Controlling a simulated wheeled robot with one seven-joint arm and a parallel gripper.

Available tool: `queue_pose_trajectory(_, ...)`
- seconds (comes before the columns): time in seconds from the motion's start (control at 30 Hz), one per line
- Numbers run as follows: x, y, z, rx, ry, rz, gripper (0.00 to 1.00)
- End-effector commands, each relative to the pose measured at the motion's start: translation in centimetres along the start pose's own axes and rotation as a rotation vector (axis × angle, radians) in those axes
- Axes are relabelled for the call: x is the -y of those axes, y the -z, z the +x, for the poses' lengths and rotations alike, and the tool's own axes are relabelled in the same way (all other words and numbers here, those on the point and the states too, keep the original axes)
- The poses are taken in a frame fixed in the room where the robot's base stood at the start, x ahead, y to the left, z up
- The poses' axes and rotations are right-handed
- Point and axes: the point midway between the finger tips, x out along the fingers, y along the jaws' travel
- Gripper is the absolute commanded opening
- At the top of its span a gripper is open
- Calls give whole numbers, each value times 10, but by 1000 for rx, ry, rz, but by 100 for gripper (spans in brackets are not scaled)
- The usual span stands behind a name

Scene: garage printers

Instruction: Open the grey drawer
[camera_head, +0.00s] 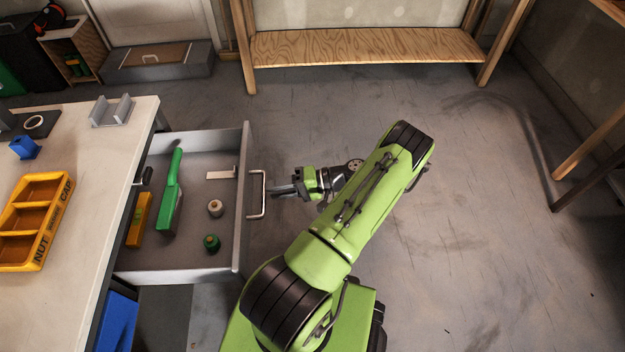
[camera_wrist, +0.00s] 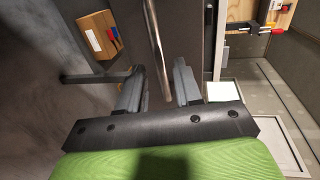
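The grey drawer (camera_head: 190,272) is pulled out to the right from under the white-topped workbench in the head view, with its inside in plain sight. Its metal bar handle (camera_head: 262,194) is on the right-hand front face. My gripper (camera_head: 283,190) is just right of the handle, its fingers pointing left towards it. In the wrist view the handle bar (camera_wrist: 160,55) runs between the two finger tips of my gripper (camera_wrist: 157,85). The fingers are apart, with a gap on both sides of the bar. Whether a finger touches the bar is hard to tell.
The drawer holds a green-handled tool (camera_head: 172,185), a yellow item (camera_head: 139,220) and small spools (camera_head: 215,208). An orange organiser tray (camera_head: 38,236) is on the workbench (camera_head: 95,165). A wooden shelf (camera_head: 360,47) stands at the back. The floor right of my arm is clear.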

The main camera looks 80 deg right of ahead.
Motion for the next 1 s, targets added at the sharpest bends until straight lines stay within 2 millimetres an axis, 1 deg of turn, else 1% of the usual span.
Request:
queue_pose_trajectory(0.03, 1, 0, -16, -7, -4, -1, 34)
queue_pose_trajectory(0.2, 0, 0, -65, -7, -3, -3, 34)
queue_pose_trajectory(0.3, 0, 0, -89, -6, -1, -2, 34)
queue_pose_trajectory(0.4, 0, 0, -106, -3, 2, -2, 34)
queue_pose_trajectory(0.5, 0, 0, -114, -1, -1, 0, 34)
queue_pose_trajectory(0.57, 0, 0, -116, 0, -1, 0, 34)
queue_pose_trajectory(1.0, 0, 0, -116, 1, -1, 1, 34)
